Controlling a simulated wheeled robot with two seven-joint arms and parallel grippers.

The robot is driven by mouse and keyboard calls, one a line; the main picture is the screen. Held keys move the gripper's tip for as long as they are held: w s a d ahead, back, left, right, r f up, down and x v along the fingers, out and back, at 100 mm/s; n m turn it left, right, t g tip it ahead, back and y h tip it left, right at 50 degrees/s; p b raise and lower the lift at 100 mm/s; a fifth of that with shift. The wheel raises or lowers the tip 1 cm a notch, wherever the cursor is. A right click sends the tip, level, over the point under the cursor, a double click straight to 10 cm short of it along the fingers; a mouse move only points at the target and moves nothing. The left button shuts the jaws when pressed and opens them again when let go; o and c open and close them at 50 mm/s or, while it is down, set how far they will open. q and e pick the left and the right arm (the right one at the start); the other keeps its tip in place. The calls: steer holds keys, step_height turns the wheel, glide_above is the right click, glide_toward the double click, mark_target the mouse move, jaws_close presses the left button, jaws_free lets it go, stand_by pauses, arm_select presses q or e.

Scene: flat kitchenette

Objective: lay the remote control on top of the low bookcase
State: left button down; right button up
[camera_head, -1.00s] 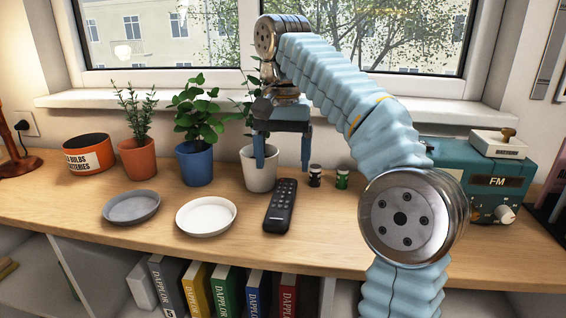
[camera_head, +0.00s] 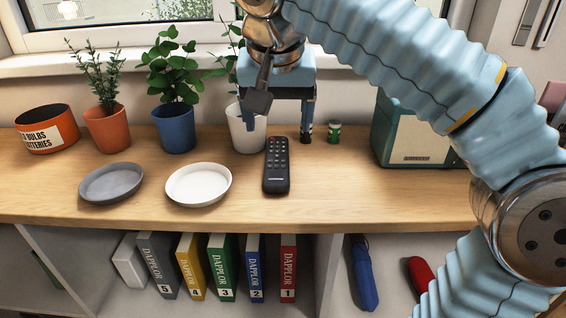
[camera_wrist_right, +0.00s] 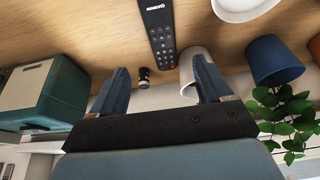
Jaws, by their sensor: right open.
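The black remote control (camera_head: 277,166) lies flat on the wooden top of the low bookcase (camera_head: 330,205), near the middle, with its far end close to the white pot. It also shows in the right wrist view (camera_wrist_right: 159,30), beyond the fingertips. My right gripper (camera_head: 278,135) is open and empty, with its fingers pointing down above and behind the remote's far end. In the right wrist view its two fingers (camera_wrist_right: 160,80) are spread wide with nothing between them that they touch. My left gripper is not in view.
A white saucer (camera_head: 198,185) and a grey saucer (camera_head: 111,184) lie left of the remote. Potted plants, including a blue pot (camera_head: 174,128), stand behind. A small green-labelled jar (camera_head: 334,133) and a teal radio (camera_head: 400,140) stand right. Bare wood lies right of the remote.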

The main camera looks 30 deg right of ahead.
mark_target(277, 159)
steer(key=b+x, duration=0.1)
steer(key=x, duration=0.9)
steer(key=shift+w+a+f, duration=0.1)
steer(key=shift+w+f, duration=0.05)
steer(key=shift+f, duration=0.05)
steer(key=c, duration=1.3)
steer(key=shift+r, duration=0.2)
